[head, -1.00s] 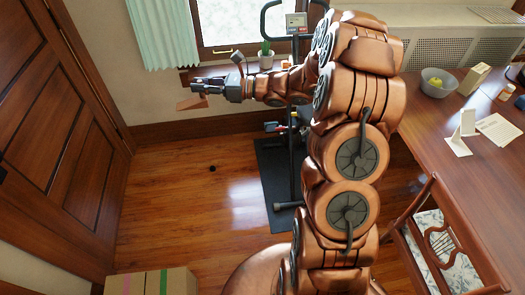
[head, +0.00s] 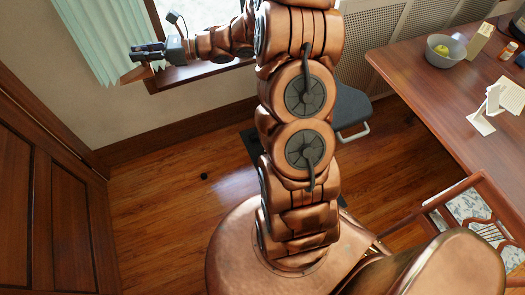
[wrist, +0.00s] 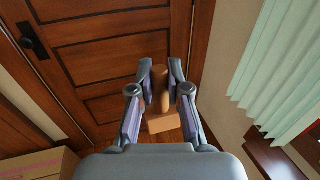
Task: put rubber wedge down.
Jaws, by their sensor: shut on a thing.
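The rubber wedge is a tan-brown piece (wrist: 163,122) between the fingers of my gripper (wrist: 161,78) in the wrist view. My gripper is shut on it and holds it in the air, with the door behind it. In the head view my gripper (head: 147,50) is at the upper left, in front of the wall by the window, and the wedge (head: 136,74) shows just below the fingers. Part of the wedge is hidden by the fingers.
A brown panelled door (wrist: 110,55) with a dark handle stands at the left. A cardboard box (wrist: 40,163) is at the wrist view's lower left. A small black round thing (head: 204,177) lies on open wooden floor (head: 165,220). A table (head: 440,90) and chair (head: 475,215) are at right.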

